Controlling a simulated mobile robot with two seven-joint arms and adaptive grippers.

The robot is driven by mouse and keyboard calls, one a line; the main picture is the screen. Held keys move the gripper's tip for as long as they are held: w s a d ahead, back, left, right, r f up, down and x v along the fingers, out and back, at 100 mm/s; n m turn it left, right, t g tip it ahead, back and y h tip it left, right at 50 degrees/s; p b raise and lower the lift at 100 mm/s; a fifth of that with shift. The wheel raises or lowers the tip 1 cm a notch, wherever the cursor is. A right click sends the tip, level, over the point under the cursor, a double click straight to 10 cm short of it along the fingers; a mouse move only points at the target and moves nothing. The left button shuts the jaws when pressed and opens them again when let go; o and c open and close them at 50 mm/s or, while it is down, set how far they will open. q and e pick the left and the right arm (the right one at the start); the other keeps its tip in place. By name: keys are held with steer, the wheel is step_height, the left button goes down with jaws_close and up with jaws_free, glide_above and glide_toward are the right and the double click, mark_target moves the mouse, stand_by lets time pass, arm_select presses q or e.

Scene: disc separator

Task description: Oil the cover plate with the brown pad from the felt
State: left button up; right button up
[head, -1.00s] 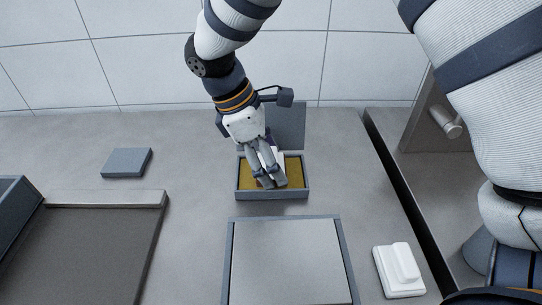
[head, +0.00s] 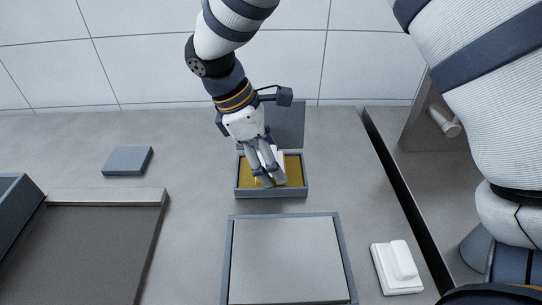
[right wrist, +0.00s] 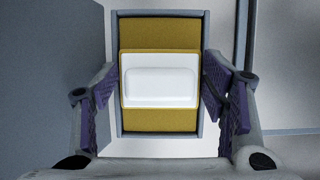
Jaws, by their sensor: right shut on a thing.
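My right gripper (head: 269,182) is shut on a white pad (right wrist: 160,85) with a raised white grip and a thin tan-brown edge. One finger is on each side of it in the right wrist view (right wrist: 158,92). The pad is over the ochre felt (head: 293,172) in a small grey open box (head: 272,195). I cannot tell whether its underside touches the felt. A large pale grey plate (head: 287,262), which looks like the cover plate, lies in a darker frame in front of the box. My left gripper is not in view.
A second white pad (head: 397,265) lies right of the plate. A raised grey lid (head: 286,122) stands behind the felt box. A small blue-grey block (head: 127,160) and a dark tray (head: 85,245) are at left. A dark slot (head: 392,185) runs at right.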

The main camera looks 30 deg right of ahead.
steer(key=shift+f, duration=0.15)
step_height(320, 180, up, 5)
steer(key=shift+r+p, duration=0.1)
steer(key=shift+p, duration=0.6)
steer(key=shift+r, duration=1.05)
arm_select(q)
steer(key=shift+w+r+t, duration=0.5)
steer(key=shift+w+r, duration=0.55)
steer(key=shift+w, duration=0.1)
arm_select(e)
steer(key=shift+f, duration=0.1)
